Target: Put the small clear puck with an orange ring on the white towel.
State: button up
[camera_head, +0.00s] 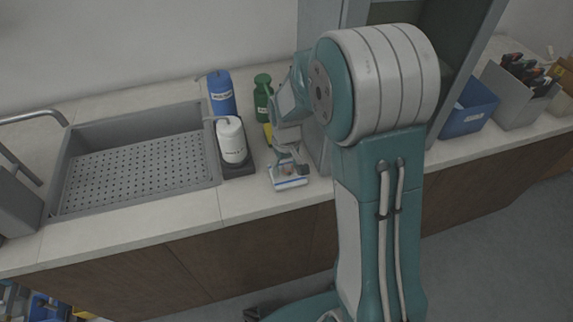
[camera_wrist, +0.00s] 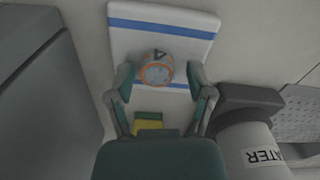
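The small clear puck with an orange ring (camera_wrist: 157,69) appears to lie on the white towel, with a dark mark like a 4 on its side. The white towel (camera_wrist: 122,45) has blue stripes and lies flat on the counter. It also shows in the head view (camera_head: 291,183), partly covered by my gripper. My gripper (camera_wrist: 160,76) points down at the towel, with one finger on each side of the puck and visible gaps between. In the head view, my gripper (camera_head: 289,166) is small, and the puck cannot be made out clearly.
A white bottle (camera_head: 232,140) stands on a dark base left of the towel, with a blue bottle (camera_head: 221,94) and a green bottle (camera_head: 263,97) behind. A yellow-green sponge-like thing (camera_wrist: 148,121) lies near my gripper. The grey press cabinet (camera_head: 321,30) stands close behind; the sink (camera_head: 140,170) is left.

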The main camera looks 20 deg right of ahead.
aim_at(287, 167)
jog(key=shift+r, duration=0.1)
notch_tip(287, 167, up, 12)
jog(key=s+r+m+t, duration=0.1)
jog(key=s+r, duration=0.3)
jog(key=s, duration=0.6)
jog(key=s+r+m+t, duration=0.1)
jog(key=s+r+t, duration=0.3)
jog(key=s, duration=0.7)
jog(key=shift+r+t, duration=0.3)
jog(key=shift+r, duration=0.35)
